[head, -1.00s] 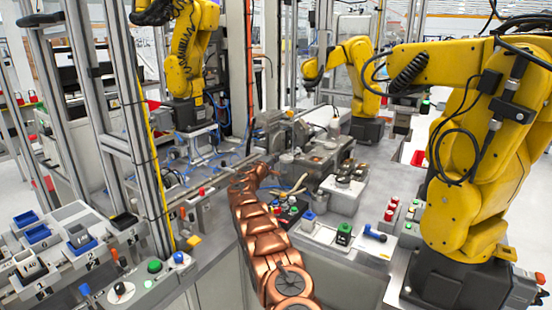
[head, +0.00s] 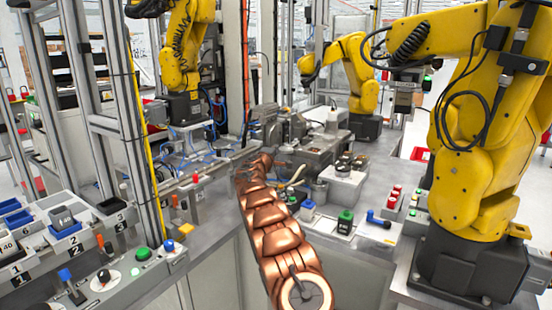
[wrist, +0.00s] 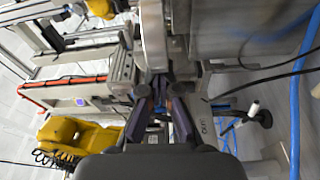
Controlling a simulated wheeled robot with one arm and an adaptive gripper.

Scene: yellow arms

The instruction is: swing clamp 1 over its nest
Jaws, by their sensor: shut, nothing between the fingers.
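My copper arm reaches away from the camera to the grey fixtures at the back of the bench. My gripper shows in the wrist view (wrist: 154,90), its dark fingers close together with nothing seen between them. A pale rounded metal part (wrist: 153,35) and a grey bracket (wrist: 122,72) are just beyond the fingertips; I cannot tell whether they touch. In the head view the gripper is hard to make out near the grey metal fixture (head: 292,128). No clamp 1 label is readable, so I cannot tell which part is the clamp or its nest.
Large yellow robot arms stand at right (head: 470,170), back (head: 358,75) and left (head: 188,55). A metal post (head: 128,120) rises left of my arm. Numbered trays with blocks (head: 62,222) lie at left. A green button block (head: 345,222) and blue-handled lever (head: 378,219) sit right.

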